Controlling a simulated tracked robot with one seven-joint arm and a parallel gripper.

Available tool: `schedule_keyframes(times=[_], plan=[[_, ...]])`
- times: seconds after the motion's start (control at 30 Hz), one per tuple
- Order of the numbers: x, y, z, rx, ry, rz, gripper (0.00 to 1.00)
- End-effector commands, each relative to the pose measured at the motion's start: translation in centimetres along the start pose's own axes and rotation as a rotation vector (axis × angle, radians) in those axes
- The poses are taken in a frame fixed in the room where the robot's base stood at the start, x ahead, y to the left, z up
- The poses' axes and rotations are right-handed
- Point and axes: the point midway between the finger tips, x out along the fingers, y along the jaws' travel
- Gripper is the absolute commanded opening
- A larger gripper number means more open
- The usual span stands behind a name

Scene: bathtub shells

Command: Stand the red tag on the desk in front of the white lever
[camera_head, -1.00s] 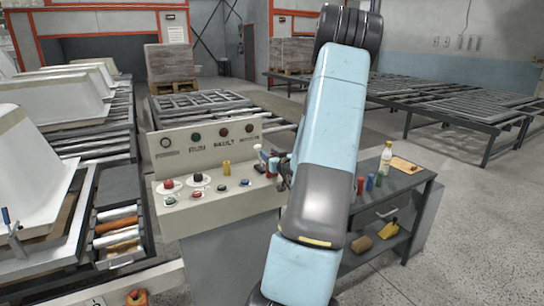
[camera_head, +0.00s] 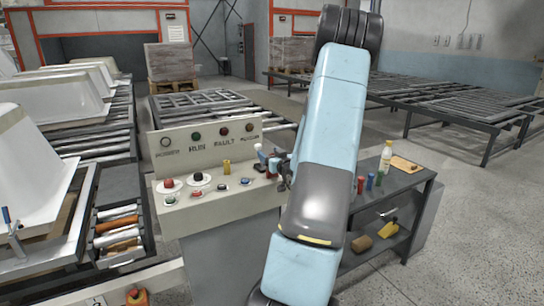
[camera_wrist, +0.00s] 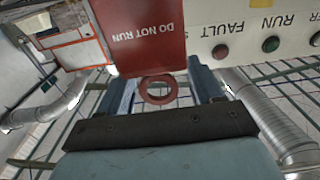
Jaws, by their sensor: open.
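The red tag (camera_wrist: 148,35), lettered DO NOT RUN, shows upside down in the wrist view. Its red ring (camera_wrist: 158,90) lies between the two blue fingers of my gripper (camera_wrist: 162,88), which is open around it. In the head view my gripper (camera_head: 281,170) is at the right end of the cream control desk (camera_head: 212,205), largely hidden by my arm. A small red patch (camera_head: 273,165) beside it looks like the tag. A small white piece (camera_head: 258,148) stands just left of it; I cannot tell for sure that it is the white lever.
The desk top carries a red button (camera_head: 170,183), a black knob (camera_head: 198,178), a yellow cylinder (camera_head: 227,167) and several smaller controls. The desk's upright panel (camera_head: 205,142) stands behind them.

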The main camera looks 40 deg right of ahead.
Motion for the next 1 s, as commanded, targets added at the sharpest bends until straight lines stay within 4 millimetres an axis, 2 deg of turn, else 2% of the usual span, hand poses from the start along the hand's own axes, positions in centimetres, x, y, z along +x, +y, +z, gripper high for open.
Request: schedule_keyframes(times=[0.17, 0.5, 0.63, 0.83, 1.0], plan=[[-2.3, 0.1, 0.1, 0.0, -0.002, 0.002, 0.65], [-8.8, 0.1, 0.0, -0.001, -0.002, 0.003, 0.65], [-10.5, 0.1, 0.1, 0.0, -0.002, 0.003, 0.65], [-11.7, 0.0, 0.0, -0.004, -0.005, 0.001, 0.65], [-10.5, -1.6, -0.8, -0.054, -0.078, -0.003, 0.65]])
